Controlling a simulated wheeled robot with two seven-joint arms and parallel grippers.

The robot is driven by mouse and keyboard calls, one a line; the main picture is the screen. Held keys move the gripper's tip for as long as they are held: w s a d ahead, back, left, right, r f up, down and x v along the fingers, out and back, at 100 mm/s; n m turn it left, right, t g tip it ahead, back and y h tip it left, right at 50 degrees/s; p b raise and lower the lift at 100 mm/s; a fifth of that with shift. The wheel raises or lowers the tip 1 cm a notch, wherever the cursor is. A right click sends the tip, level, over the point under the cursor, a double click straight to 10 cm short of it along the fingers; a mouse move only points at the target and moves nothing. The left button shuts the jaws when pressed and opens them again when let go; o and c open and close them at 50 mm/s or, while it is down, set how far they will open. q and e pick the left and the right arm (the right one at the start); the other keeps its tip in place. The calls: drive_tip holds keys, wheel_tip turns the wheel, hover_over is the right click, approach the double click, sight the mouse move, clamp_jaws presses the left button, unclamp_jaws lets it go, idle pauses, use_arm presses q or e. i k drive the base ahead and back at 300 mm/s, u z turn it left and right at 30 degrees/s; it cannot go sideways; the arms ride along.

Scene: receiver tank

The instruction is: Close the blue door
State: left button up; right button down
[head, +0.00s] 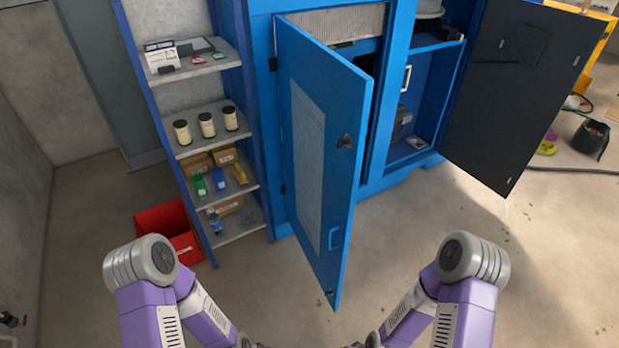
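The blue door (345,150) stands ajar on the blue cabinet (262,90). It is hinged on its left side and its free edge swings out toward me. My two arms reach in from the bottom left and bottom right, and both bend down toward the bottom middle. The grippers themselves cannot be made out; only dark parts show at the bottom edge. Neither arm touches the door.
A dark door (515,85) stands wide open on the cabinet's right side. A shelf unit (195,146) with jars and boxes stands left of the cabinet. A red bin (163,222) sits on the floor at left. Bare floor (420,220) lies right of the blue door.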

sight(324, 98)
drive_tip(key=i, duration=0.55)
drive_tip(key=k, duration=1.05)
drive_tip(key=u, duration=0.7)
drive_tip(key=i, duration=1.15)
drive_tip(key=z, duration=1.05)
drive_tip(key=i, duration=0.4)
drive_tip(key=z, duration=0.45)
